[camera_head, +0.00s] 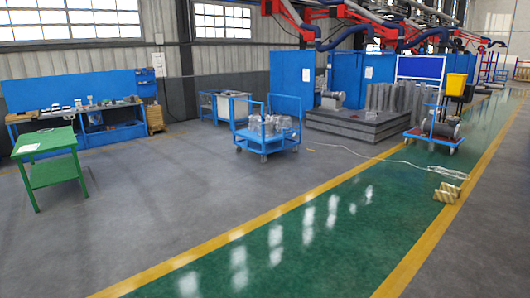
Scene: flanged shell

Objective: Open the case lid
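I cannot make out a case or a case lid in the head view. Neither of my grippers nor my arms is in the picture. Several shiny metal flanged parts (270,125) stand on a blue cart (262,142) in the middle distance. A green table (55,172) stands at the left with a flat white sheet (27,148) on it.
A blue workbench (105,127) with small items stands against the back wall. A grey platform (350,125) holds metal cylinders. A small striped block (446,193) and a white cable (400,162) lie on the right. The yellow-edged green walkway (290,225) is mostly clear.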

